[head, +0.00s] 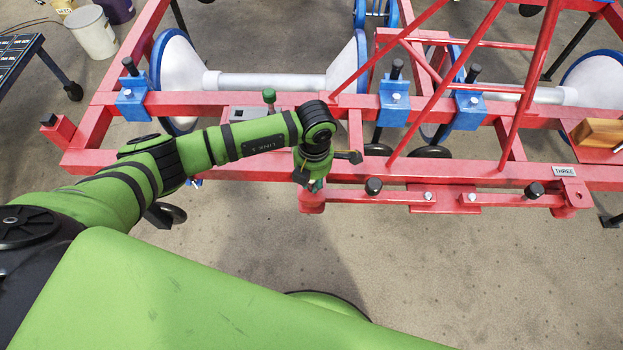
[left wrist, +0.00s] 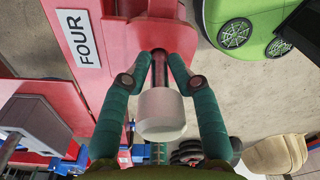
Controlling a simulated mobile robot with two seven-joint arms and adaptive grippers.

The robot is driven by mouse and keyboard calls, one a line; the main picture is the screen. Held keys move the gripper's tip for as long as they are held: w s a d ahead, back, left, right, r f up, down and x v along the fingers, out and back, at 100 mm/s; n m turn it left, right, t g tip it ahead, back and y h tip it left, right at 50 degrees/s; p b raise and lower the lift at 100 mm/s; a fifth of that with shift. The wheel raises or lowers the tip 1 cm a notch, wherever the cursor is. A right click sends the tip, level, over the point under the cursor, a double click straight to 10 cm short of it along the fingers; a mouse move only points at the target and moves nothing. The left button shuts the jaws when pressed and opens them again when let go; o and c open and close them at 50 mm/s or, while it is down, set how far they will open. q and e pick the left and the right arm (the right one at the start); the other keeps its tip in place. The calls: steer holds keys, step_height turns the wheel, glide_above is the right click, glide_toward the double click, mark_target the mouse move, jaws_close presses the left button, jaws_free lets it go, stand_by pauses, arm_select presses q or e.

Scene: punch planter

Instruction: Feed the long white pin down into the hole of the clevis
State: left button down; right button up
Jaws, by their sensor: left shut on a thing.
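In the left wrist view, the pin (left wrist: 161,115) shows a thick pale white head toward the camera and a thin darker shaft running away from it. My left gripper (left wrist: 160,82) has its two green fingers closed on the pin from both sides. The red clevis (left wrist: 172,40) lies just beyond the pin, at the rounded red end. The shaft overlaps it, and I cannot tell whether the tip is in the hole. In the head view, my left gripper (head: 314,186) is over the red clevis (head: 312,203), mostly hiding it and the pin. My right gripper is not in view.
A red frame (head: 400,177) with blue clamps (head: 394,100) and white cones spans the head view. A FOUR label (left wrist: 78,38) is beside the clevis. Buckets (head: 92,33) stand at the back left. Open floor (head: 450,265) lies in front of the frame.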

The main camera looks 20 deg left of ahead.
arm_select(q)
steer(key=shift+f+b, duration=0.3)
steer(key=shift+f, duration=0.05)
steer(key=shift+r, duration=0.15)
steer(key=shift+r+p, duration=1.2)
steer(key=shift+r, duration=0.2)
steer(key=shift+f, duration=0.1)
stand_by(0.7)
steer(key=shift+f+b, duration=1.3)
steer(key=shift+f, duration=0.25)
steer(key=shift+r, duration=0.25)
steer(key=shift+r+p, duration=1)
steer(key=shift+r, duration=0.35)
